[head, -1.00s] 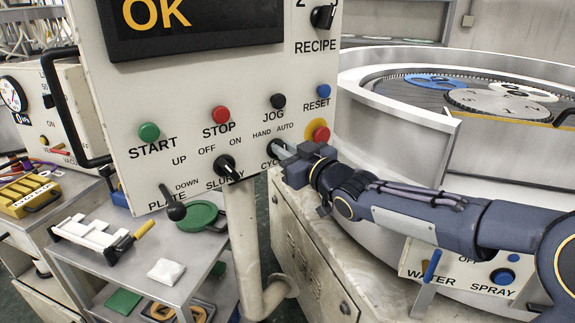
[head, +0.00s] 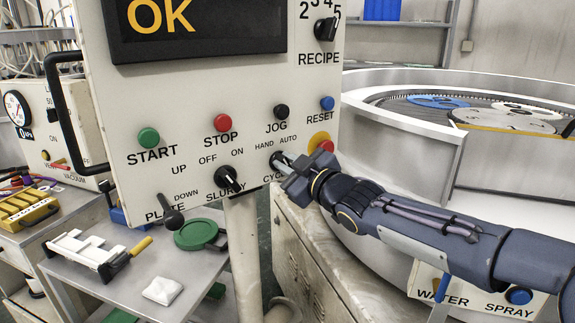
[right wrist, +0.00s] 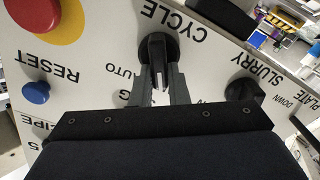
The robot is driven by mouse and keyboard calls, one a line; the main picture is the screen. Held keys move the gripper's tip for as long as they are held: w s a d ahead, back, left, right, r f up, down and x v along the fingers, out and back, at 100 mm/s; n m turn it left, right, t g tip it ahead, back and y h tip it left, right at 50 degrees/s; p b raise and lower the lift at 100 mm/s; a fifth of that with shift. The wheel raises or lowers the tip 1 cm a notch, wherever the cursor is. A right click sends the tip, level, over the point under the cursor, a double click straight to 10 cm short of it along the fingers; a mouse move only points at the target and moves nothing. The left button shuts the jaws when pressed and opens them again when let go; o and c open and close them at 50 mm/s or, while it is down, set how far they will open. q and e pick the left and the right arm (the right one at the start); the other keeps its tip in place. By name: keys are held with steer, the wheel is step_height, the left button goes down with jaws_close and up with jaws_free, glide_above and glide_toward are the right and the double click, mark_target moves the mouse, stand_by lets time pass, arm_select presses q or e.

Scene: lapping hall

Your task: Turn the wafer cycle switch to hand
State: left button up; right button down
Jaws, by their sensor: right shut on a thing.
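The cycle switch is a black knob on the cream control panel (head: 210,100), under the HAND and AUTO labels. It shows partly in the head view (head: 277,160) and more clearly in the right wrist view (right wrist: 157,48), beside the word CYCLE. My right gripper (head: 287,167) reaches it from the right and is shut on its handle; both fingers (right wrist: 159,85) flank the handle in the wrist view. A pale mark on the handle points down in that picture. AUTO is visible there; HAND is hidden by the gripper. My left gripper is not in view.
The slurry switch (head: 229,179) is just left of the cycle switch. A red button on a yellow disc (head: 320,142) sits close above my right gripper. The blue reset (head: 327,103) and black jog (head: 281,111) buttons are above. A steel cart (head: 120,285) stands below left.

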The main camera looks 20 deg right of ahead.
steer(key=c, duration=1.4)
jaws_free()
steer(key=p+v, duration=0.1)
steer(key=v, duration=0.6)
steer(key=shift+s+d+p, duration=0.15)
steer(key=shift+s+p, duration=0.2)
steer(key=shift+s, duration=0.05)
steer(key=shift+d, duration=0.1)
